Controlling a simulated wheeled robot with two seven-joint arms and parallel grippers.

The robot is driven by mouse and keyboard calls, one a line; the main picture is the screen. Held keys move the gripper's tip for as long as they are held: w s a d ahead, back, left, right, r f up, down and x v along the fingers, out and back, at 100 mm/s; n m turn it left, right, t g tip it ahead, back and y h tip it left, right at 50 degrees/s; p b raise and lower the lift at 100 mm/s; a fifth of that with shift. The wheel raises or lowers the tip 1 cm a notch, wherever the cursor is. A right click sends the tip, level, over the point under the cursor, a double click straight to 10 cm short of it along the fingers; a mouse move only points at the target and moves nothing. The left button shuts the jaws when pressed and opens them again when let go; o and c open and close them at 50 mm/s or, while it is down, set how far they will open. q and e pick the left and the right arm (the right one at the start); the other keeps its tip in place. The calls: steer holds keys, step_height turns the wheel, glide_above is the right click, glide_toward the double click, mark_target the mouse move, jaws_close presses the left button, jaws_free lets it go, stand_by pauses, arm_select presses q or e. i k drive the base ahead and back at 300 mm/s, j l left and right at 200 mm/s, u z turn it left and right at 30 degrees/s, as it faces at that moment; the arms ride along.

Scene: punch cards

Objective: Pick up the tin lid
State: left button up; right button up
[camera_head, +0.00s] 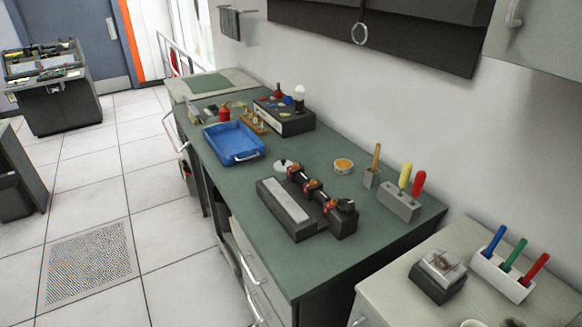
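A small pale round piece with a dark knob-like spot (283,165) lies on the green worktop (330,255), just behind the left end of a dark grey device. It looks like the tin lid, but it is small and partly hidden, so I cannot be sure. Neither of my grippers shows in the view.
The dark device (290,208) with a pale top plate and orange-ringed bar stands in front. A blue tray (234,143) is to the left. Holders with a wooden handle (376,158) and yellow and red handles (418,184) are right. The worktop's front right is clear.

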mark_target(281, 166)
steer(key=i+j+z, duration=0.1)
steer(key=z, duration=0.3)
steer(key=j+z, duration=0.15)
steer(key=z, duration=0.25)
steer(key=i+j+z, duration=0.1)
steer(key=z, duration=0.3)
steer(key=j+z, duration=0.25)
steer(key=z, duration=0.15)
